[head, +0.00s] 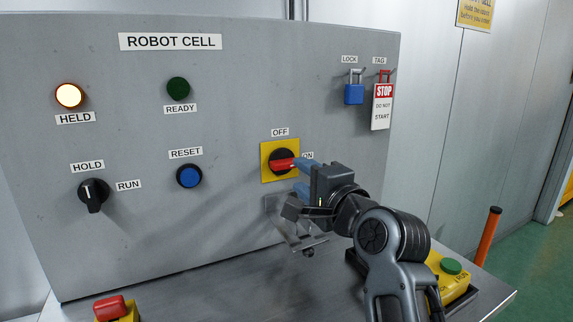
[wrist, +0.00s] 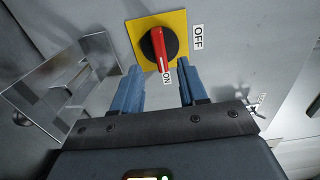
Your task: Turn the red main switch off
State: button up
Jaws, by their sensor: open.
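The red main switch (head: 283,163) sits on a yellow plate (head: 268,175) on the grey panel. Its red handle points toward the ON label (head: 308,155), and the OFF label (head: 280,132) is above it. In the wrist view the red handle (wrist: 159,48) also points at the ON label (wrist: 167,78). My gripper (wrist: 158,88) is open, with its blue fingers on either side of the handle's ON end and nothing between them. In the head view my gripper (head: 303,166) is at the right of the switch and partly hides the ON label. I cannot tell whether it touches the handle.
A clear bracket (head: 285,218) stands out below the switch. A blue padlock (head: 354,93) and a STOP tag (head: 382,107) hang at the upper right. A HOLD/RUN selector (head: 93,194) and a blue RESET button (head: 189,176) are left. The HELD lamp (head: 70,95) is lit.

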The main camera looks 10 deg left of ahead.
aim_at(289, 167)
jog(key=x, duration=0.6)
grip_shut()
dwell(0.4)
